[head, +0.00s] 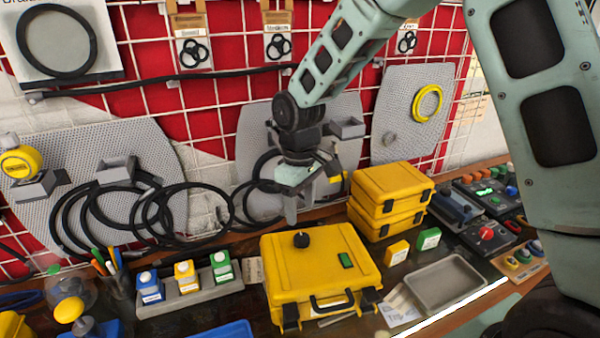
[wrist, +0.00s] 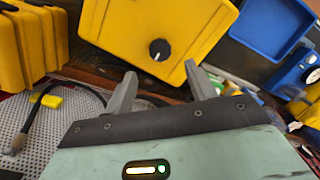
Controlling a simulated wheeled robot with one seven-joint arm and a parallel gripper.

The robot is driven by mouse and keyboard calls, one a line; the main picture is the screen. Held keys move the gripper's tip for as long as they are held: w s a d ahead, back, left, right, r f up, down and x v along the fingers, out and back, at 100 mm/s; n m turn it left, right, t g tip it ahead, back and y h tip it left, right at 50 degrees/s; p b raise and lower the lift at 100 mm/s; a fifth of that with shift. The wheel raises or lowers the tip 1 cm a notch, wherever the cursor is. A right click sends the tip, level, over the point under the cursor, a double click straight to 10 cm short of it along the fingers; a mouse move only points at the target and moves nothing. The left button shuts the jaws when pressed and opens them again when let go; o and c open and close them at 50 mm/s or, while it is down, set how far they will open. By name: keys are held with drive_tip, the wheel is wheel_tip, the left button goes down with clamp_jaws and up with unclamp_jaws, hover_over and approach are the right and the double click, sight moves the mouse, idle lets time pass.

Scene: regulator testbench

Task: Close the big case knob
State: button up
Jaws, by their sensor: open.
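The big yellow case (head: 345,240) lies shut on the bench, with a black handle and latches at its front. Its round black knob (head: 301,240) is on the top face, left of a small green display. In the wrist view the knob (wrist: 159,50) shows a white mark pointing to its lower left. My gripper (head: 291,218) is above and behind the case, pointing down. In the wrist view its two fingers (wrist: 161,72) are spread and empty. The knob appears beyond the fingertips, roughly centred between them, and nothing touches it.
Two stacked smaller yellow cases (head: 390,198) stand right of the big case. Blue, yellow and green button blocks (head: 190,293) are at its left. A grey tray (head: 446,283) lies at the right. Black hoses (head: 160,215) hang on the boards behind.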

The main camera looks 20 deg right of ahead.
wheel_tip(320, 180, up, 10)
drive_tip(key=b, duration=0.1)
drive_tip(key=shift+w+f, duration=0.2)
drive_tip(key=shift+w, duration=0.15)
drive_tip(key=s+a+f, duration=0.2)
drive_tip(key=s, duration=0.7)
drive_tip(key=s+a+f+b, duration=0.1)
drive_tip(key=s+a+f, duration=0.1)
drive_tip(key=s, duration=0.6)
drive_tip(key=s+a+f+b, duration=0.1)
drive_tip(key=s+a+f, duration=0.1)
drive_tip(key=s, duration=0.7)
drive_tip(key=shift+s+a+n+t+y, duration=0.3)
drive_tip(key=shift+t, duration=0.1)
drive_tip(key=shift+f, duration=0.1)
